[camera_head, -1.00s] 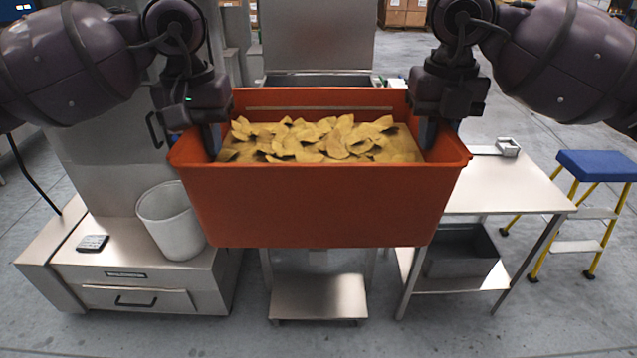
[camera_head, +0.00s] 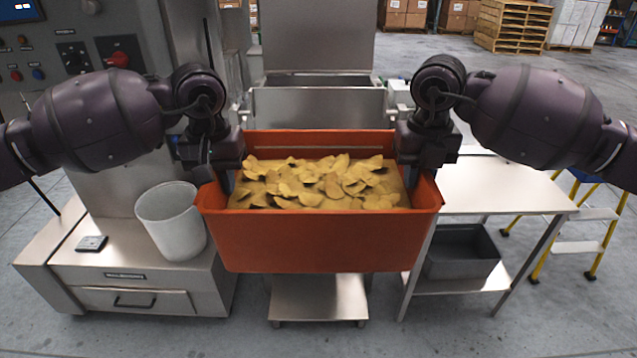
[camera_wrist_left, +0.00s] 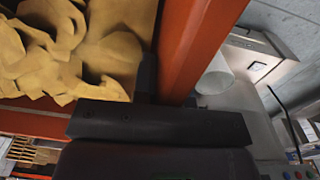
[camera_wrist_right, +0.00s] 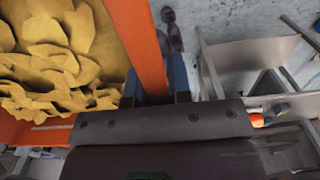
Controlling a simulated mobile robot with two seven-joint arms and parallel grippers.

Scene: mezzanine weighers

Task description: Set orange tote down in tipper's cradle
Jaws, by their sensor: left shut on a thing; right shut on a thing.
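The orange tote (camera_head: 320,243), filled with yellow chip-like pieces, hangs level in the air between my two arms in the head view. My left gripper (camera_head: 222,180) is shut on its left wall. My right gripper (camera_head: 417,178) is shut on its right wall; in the right wrist view the fingers (camera_wrist_right: 158,88) straddle the orange rim. The left wrist view shows the left gripper (camera_wrist_left: 165,85) at the tote's other rim. The steel tipper (camera_head: 318,105) stands behind the tote. Its cradle is mostly hidden by the tote, so I cannot tell the gap between them.
A white bin (camera_head: 172,222) stands on a steel cabinet at left, beside a small dark device (camera_head: 91,243). At right is a steel table (camera_head: 505,188) with a grey tub (camera_head: 461,252) on its lower shelf. A yellow step stool (camera_head: 590,215) stands further right.

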